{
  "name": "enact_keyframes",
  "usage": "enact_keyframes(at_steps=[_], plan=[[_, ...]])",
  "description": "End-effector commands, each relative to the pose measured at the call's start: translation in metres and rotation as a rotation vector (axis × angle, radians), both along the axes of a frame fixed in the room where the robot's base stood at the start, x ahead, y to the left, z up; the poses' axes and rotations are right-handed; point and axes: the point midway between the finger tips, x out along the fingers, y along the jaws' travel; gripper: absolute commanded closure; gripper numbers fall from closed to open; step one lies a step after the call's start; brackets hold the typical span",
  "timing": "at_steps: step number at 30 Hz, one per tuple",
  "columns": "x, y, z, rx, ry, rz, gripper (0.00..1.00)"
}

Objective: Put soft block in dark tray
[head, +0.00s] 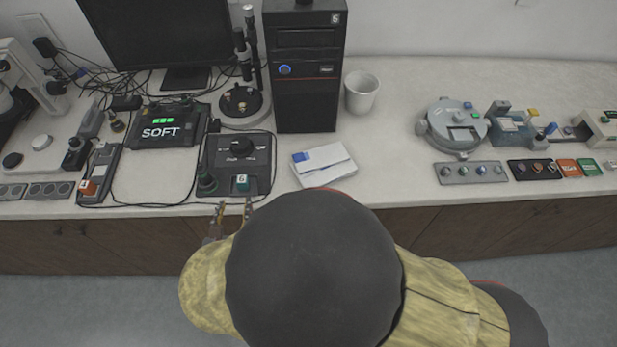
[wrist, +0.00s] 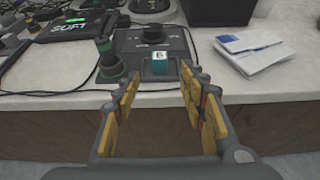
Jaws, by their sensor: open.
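A small teal block (head: 241,184) with a white marked label stands at the front right of a dark control box (head: 222,160). In the wrist view the block (wrist: 160,63) shows just beyond the fingertips, between them in the picture. My gripper (head: 232,207) is open and empty at the counter's front edge, short of the block; it also shows in the wrist view (wrist: 160,74). A dark tray (head: 514,173) holding several small pieces lies on the right of the counter. A black unit (head: 160,132) reads SOFT. I cannot tell whether the teal block is the soft one.
A dark green-based knob (head: 206,184) stands close left of the block. A white and blue packet (head: 323,166) lies to its right. A grey tray (head: 471,172) and an orange tray (head: 569,168) flank the dark one. A white cup (head: 361,92) stands behind. Counter between packet and trays is clear.

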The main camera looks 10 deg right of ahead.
Motion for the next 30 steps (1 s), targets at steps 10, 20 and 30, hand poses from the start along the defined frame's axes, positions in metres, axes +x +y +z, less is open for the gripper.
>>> enact_keyframes(at_steps=[10, 20, 30], plan=[[0.032, -0.089, 0.041, 0.215, 0.037, -0.362, 0.58], [0.003, -0.266, 0.102, 0.846, 0.063, -1.202, 0.58], [-0.07, -0.328, 0.153, 1.659, -0.019, -1.855, 0.58]])
